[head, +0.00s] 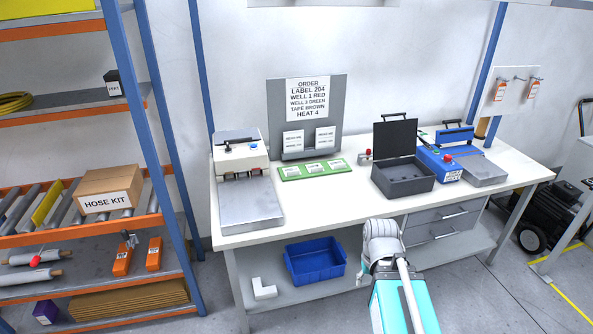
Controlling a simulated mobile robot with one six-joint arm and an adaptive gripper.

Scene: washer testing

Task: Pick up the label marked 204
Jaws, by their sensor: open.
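A green tray (284,173) lies on the white workbench in front of an upright grey board. It holds three small white labels in a row: left (292,171), middle (314,167) and right (337,163). Their print is too small to read, so I cannot tell which is marked 204. An order sheet (307,98) on the board reads ORDER, LABEL 204, WELL 1 RED, WELL 2 GREEN, TAPE BROWN, HEAT 4. Part of my folded arm shows at the bottom centre, in front of the bench. I cannot make out my gripper's fingers.
A press-like machine (248,201) stands left of the tray. An open dark case (403,176) and a blue device (439,166) stand to its right. Two white cards (293,141) (325,136) lean on the board. The bench's front middle is clear. A shelf rack stands left.

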